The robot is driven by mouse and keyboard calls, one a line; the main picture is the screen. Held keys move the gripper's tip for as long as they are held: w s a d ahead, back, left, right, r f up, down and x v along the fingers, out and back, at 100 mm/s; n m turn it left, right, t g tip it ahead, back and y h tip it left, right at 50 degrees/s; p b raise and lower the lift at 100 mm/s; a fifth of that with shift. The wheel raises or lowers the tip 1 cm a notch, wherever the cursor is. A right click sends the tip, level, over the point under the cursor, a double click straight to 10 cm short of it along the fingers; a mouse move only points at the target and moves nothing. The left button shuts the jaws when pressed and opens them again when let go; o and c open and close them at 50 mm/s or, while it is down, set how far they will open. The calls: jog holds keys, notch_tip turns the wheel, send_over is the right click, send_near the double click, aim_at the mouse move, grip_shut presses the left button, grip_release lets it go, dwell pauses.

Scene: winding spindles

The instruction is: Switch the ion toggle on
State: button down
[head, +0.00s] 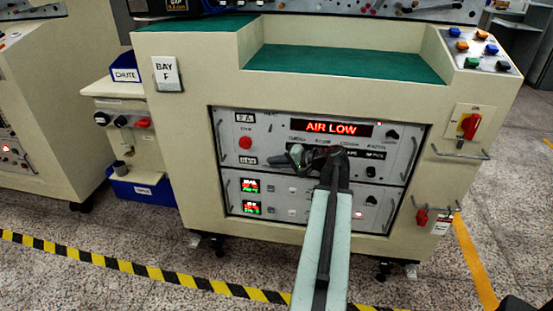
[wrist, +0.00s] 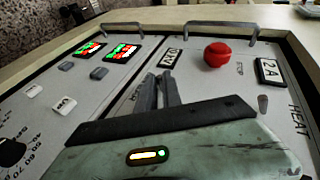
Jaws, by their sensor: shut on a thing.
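The ion toggle is hidden by my gripper in both views, so I cannot see which way its lever points. My gripper (head: 276,160) is at the lower left of the upper control panel (head: 283,133). In the wrist view its two dark fingers (wrist: 160,82) are together on the panel face, shut on the toggle between them. A small boxed label (wrist: 170,57) sits just beyond the fingertips. It also shows in the head view (head: 248,161), left of my gripper.
A red round button (wrist: 216,54) stands close beyond the fingers. The heat toggle (wrist: 263,104) is to the right. Two small lit displays (wrist: 122,53) are on the lower panel. Metal handles (wrist: 221,25) stick out at the panel edges. A red display reads AIR LOW (head: 331,128).

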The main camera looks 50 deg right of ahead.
jog(key=shift+r+m+g, duration=0.15)
jog(key=shift+m+g, duration=0.15)
dwell(0.4)
jog(key=c, duration=1.8)
grip_release()
jog(key=shift+p, duration=0.3)
jog(key=p+v, duration=0.3)
jog(key=v, duration=0.4)
jog(key=shift+s+d+r, duration=0.15)
jog(key=shift+s, duration=0.15)
